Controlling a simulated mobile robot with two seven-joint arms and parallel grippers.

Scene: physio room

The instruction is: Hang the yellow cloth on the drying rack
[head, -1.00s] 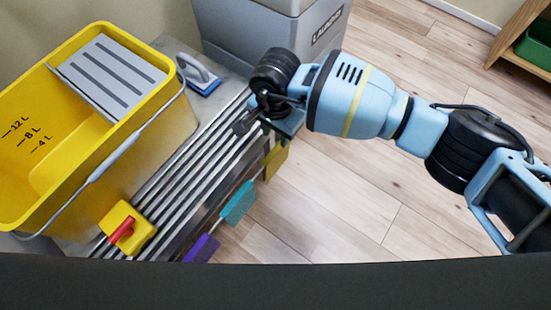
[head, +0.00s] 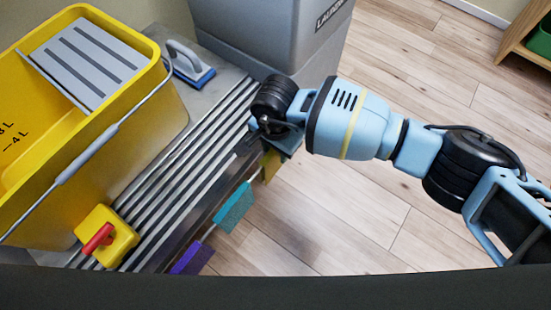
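The yellow cloth (head: 271,166) shows as a small olive-yellow patch just below my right gripper, beyond the counter's front edge. A thin rail (head: 209,232), which seems to be the drying rack, runs along that edge. A teal cloth (head: 234,208) and a purple cloth (head: 192,258) hang there, in line with the yellow one. My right gripper (head: 257,136) is at the counter's edge, above the yellow cloth. Its fingertips are small and dark, and I cannot tell whether they hold the cloth or whether it rests on the rail. My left gripper is not in view.
A ribbed metal draining counter (head: 190,160) holds a yellow bucket (head: 150,125), a blue-and-grey scrubbing float (head: 190,66) and a yellow block with a red handle (head: 118,246). A grey bin (head: 262,38) stands behind. The wooden floor (head: 350,220) at right is clear.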

